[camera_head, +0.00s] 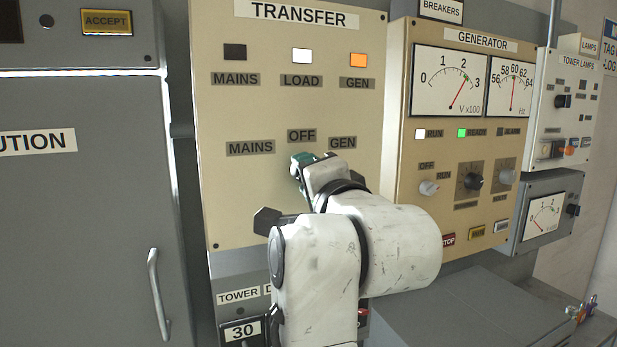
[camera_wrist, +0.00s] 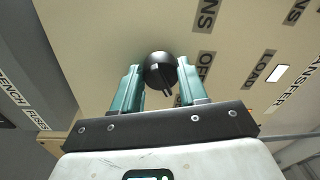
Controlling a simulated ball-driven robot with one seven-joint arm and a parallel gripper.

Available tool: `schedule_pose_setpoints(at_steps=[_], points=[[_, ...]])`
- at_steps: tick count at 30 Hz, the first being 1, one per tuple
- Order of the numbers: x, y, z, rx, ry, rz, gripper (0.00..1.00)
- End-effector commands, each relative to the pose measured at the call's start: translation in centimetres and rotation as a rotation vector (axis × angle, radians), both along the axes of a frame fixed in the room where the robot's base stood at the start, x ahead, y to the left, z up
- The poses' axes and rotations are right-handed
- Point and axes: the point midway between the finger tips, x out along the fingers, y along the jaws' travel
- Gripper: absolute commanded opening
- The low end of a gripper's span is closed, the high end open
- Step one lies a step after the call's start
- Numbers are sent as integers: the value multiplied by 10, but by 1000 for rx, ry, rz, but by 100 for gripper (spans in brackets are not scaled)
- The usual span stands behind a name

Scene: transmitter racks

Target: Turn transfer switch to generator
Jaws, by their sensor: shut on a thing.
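The cream TRANSFER panel (camera_head: 225,190) faces me, with position labels MAINS (camera_head: 250,147), OFF (camera_head: 301,136) and GEN (camera_head: 342,142). Above them, the MAINS lamp (camera_head: 235,52) is dark, the LOAD lamp (camera_head: 301,55) is white and the GEN lamp (camera_head: 358,60) is orange. In the wrist view the black round transfer switch knob (camera_wrist: 160,68) sits between the teal fingers of my gripper (camera_wrist: 162,76), which is shut on it. In the head view my gripper (camera_head: 302,165) is at the panel below OFF and hides the knob; its pointed position is unclear.
The GENERATOR panel (camera_head: 402,190) with meters, lamps and knobs stands to the right, partly behind my arm. A grey cabinet (camera_head: 90,220) with a handle (camera_head: 156,290) is at left. A grey sloped surface (camera_head: 480,310) lies at lower right.

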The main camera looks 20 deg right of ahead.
Motion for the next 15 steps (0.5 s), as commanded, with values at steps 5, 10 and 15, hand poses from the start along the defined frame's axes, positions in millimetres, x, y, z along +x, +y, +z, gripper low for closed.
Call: schedule_pose_setpoints(at_steps=[5,10,15], points=[[0,-1,-1,2,3,-2,12],[0,-1,-1,2,2,-1,51],[0,-1,-1,1,1,-1,68]])
